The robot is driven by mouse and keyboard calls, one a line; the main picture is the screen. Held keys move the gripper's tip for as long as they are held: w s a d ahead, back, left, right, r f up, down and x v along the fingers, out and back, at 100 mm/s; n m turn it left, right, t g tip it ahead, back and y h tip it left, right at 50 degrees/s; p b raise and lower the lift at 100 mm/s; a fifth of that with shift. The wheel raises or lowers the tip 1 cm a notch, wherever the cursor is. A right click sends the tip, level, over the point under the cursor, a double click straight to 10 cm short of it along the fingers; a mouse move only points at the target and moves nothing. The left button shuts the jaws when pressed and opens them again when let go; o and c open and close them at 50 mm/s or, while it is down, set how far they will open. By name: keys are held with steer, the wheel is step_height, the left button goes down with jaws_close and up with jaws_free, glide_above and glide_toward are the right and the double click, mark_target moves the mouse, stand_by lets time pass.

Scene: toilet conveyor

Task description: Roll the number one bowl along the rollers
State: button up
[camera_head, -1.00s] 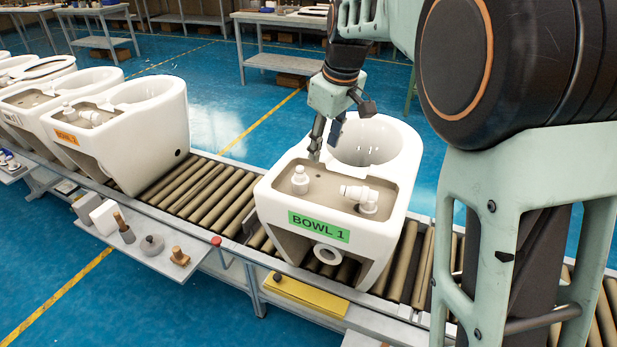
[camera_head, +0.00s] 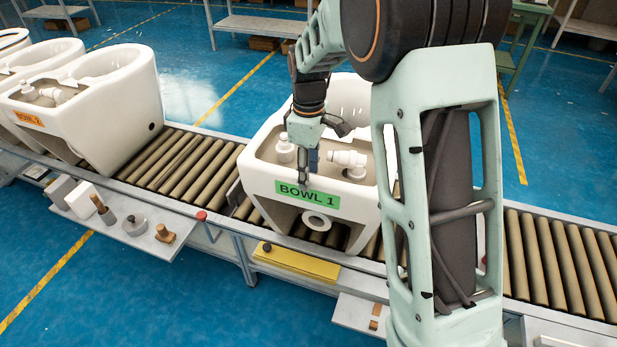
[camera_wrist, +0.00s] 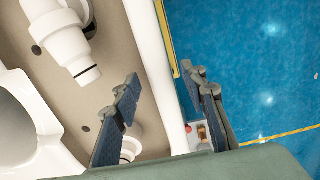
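Bowl 1 (camera_head: 262,188) is a white toilet bowl with a green "BOWL 1" label (camera_head: 322,203), upright on the roller conveyor (camera_head: 560,262). My arm hides part of its right side. My gripper (camera_head: 304,168) is at its front edge, just above the label. In the wrist view my gripper (camera_wrist: 165,105) is open. One finger is over the beige inner ledge (camera_wrist: 115,60) and the other is outside, over the blue floor. The white front wall (camera_wrist: 172,105) lies between them, with gaps visible. I cannot tell how deep the fingers reach.
Bowl 2 (camera_head: 130,85), with an orange label, stands on the rollers to the left, with more white bowls beyond. Bare rollers (camera_head: 185,160) separate the two bowls. More free rollers run right. A shelf (camera_head: 130,230) with small parts and a yellow pad (camera_head: 297,262) sit along the front.

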steer(key=shift+f, duration=0.9)
steer(key=shift+c, duration=0.3)
jaws_close()
